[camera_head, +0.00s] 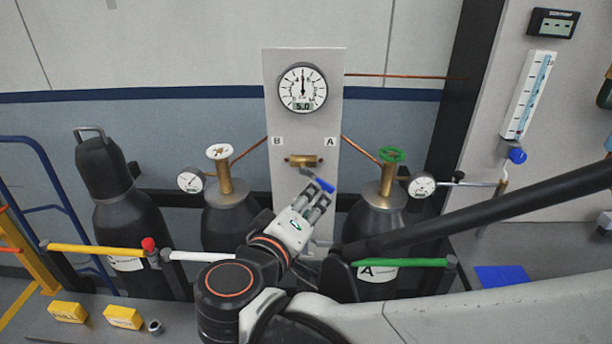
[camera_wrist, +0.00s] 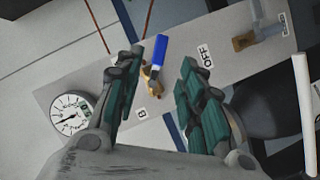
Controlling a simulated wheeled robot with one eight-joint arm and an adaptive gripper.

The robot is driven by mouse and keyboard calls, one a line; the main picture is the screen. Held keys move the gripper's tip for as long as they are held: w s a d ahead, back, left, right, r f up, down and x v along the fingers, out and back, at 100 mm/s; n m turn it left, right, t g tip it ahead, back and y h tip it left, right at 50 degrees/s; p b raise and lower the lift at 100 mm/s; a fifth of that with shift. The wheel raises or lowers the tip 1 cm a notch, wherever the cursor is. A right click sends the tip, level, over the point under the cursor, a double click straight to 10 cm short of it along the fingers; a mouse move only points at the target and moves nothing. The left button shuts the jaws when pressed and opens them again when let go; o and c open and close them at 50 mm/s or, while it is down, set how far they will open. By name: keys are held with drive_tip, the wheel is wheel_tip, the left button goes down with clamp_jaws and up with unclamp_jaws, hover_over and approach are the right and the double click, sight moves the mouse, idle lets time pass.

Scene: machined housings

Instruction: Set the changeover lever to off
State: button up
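The changeover lever has a blue handle (camera_head: 325,185) on a brass valve body (camera_head: 303,160), on the light panel (camera_head: 279,120) below a round gauge. The B and A labels flank it above, with A on the right. In the wrist view the blue handle (camera_wrist: 160,50) leans toward the picture's top from the brass body (camera_wrist: 152,78), beside the "OFF" label (camera_wrist: 206,55) and apart from it. My gripper (camera_head: 317,188) is in front of the lever. In the wrist view my gripper (camera_wrist: 160,60) is open, with the handle appearing between its fingers; contact cannot be told.
The round gauge (camera_head: 303,87) reads 5.0. Cylinders with a white handwheel (camera_head: 219,152) and a green handwheel (camera_head: 391,155) flank the panel. A white bar (camera_head: 203,256) and a green bar (camera_head: 415,262) run in front. Yellow blocks (camera_head: 124,317) lie at the lower left.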

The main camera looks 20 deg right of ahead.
sight(323, 187)
drive_tip(key=b+x, duration=0.2)
drive_tip(key=x, duration=0.8)
drive_tip(key=shift+r+b, duration=0.1)
drive_tip(key=shift+b, duration=0.3)
clamp_jaws()
